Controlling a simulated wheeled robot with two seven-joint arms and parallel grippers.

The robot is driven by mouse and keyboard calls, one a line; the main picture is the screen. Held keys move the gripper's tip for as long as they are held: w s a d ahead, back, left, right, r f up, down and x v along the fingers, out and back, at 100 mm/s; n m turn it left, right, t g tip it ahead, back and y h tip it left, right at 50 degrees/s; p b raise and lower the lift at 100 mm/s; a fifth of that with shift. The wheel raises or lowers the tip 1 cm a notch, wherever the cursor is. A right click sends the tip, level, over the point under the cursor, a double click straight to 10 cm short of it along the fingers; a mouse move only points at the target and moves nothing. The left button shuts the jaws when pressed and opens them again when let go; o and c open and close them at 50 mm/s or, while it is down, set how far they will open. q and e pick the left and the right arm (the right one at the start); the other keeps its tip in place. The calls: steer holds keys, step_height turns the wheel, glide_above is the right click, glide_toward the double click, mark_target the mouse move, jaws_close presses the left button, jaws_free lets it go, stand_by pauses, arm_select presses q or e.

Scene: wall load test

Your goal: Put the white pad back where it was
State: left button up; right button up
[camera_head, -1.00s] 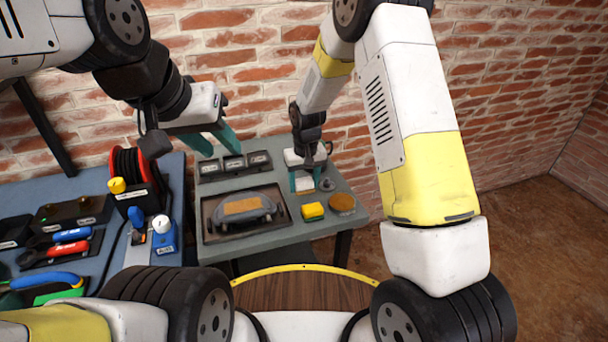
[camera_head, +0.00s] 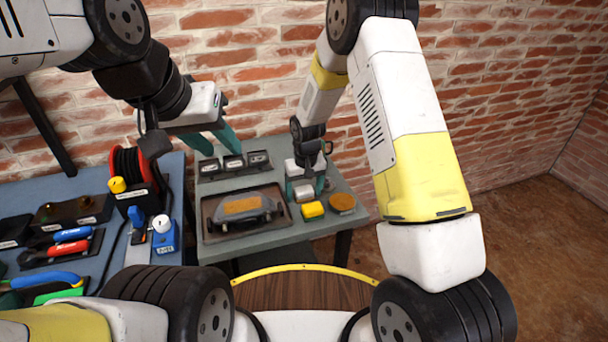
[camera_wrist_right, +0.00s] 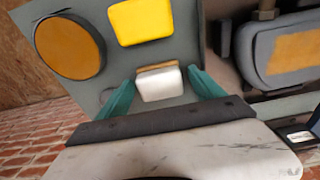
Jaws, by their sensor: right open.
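The white pad (camera_wrist_right: 160,86), a small white block with a tan edge, sits between the fingers of my right gripper (camera_wrist_right: 161,77) in the right wrist view. Those fingers are open, one on each side of the pad, with a narrow gap at least on one side. In the head view the pad (camera_head: 304,192) shows on the grey table (camera_head: 262,241), between the teal fingers of my right gripper (camera_head: 305,189). Whether the pad rests fully on the table is hard to tell. My left gripper (camera_head: 224,150) is open and empty above the table's back left.
A yellow block (camera_head: 312,210) and a round tan-topped disc (camera_head: 342,203) lie just in front of the pad. A tray (camera_head: 212,234) with a grey tan-patched piece (camera_head: 243,207) is to the left. Labelled dark holders (camera_head: 233,163) stand behind. A blue tool table (camera_head: 105,241) is further left.

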steer(key=shift+r, duration=0.15)
step_height(320, 180, up, 12)
steer(key=s, duration=0.1)
step_height(320, 180, up, 10)
steer(key=m+t, duration=0.1)
glide_above(306, 192)
steer(key=s+d, duration=0.5)
steer(key=s+d+r+t, duration=0.1)
steer(key=s+d+r, duration=0.2)
steer(key=s, duration=0.3)
steer(key=s+d+r+m+t+y, duration=0.1)
steer(key=s+d+r, duration=0.1)
steer(key=s+r, duration=0.2)
steer(key=s+d+r+m+t, duration=0.1)
steer(key=s+d+r, duration=0.2)
steer(key=s, duration=0.7)
steer(key=shift+d+r+t+y, duration=0.3)
steer(key=shift+r+t+y, duration=0.1)
steer(key=shift+r, duration=0.45)
steer(key=shift+s, duration=0.1)
